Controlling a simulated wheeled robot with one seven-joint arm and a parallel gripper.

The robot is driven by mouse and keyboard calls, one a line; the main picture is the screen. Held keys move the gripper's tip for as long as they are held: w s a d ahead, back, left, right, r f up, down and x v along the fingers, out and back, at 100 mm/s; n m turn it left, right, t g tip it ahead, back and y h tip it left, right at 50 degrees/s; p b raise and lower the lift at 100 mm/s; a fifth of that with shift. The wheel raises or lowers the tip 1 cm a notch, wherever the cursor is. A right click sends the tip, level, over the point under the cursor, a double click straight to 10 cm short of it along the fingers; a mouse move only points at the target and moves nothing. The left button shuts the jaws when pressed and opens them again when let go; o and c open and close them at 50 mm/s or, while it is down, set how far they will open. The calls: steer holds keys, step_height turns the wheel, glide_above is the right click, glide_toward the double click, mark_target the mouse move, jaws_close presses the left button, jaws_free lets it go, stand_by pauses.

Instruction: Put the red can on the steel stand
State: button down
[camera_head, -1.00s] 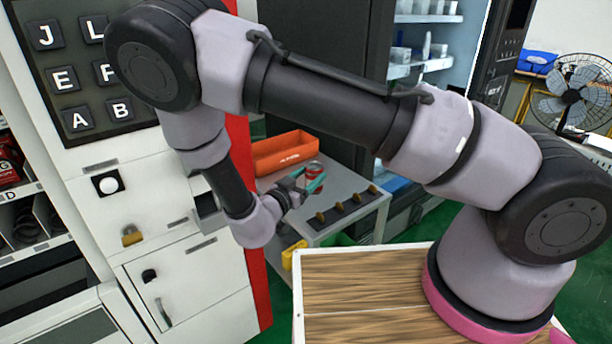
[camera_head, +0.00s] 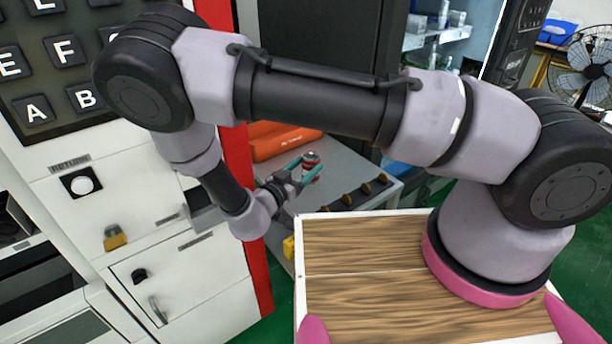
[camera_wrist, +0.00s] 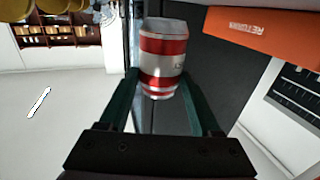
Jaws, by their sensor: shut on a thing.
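My gripper (camera_head: 303,170) is shut on the red can (camera_head: 311,160), with a green finger on either side of it. The can is red with white or silver bands and looks roughly upright in the head view. In the wrist view the can (camera_wrist: 164,58) sits between the fingertips. In the head view it shows over the grey top of a metal-looking stand (camera_head: 352,167), likely the steel stand. It seems to be held a little above this top, but the gap is hard to judge.
An orange bin (camera_head: 280,142) lies on the stand's back left; it also shows in the wrist view (camera_wrist: 270,28). A dark strip with several brown knobs (camera_head: 348,198) runs along the front edge. A white machine (camera_head: 140,220) with a red edge stands close at left.

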steer(key=shift+f, duration=1.8)
steer(key=shift+f, duration=0.1)
steer(key=shift+c, duration=0.4)
jaws_free()
steer(key=v, duration=1.2)
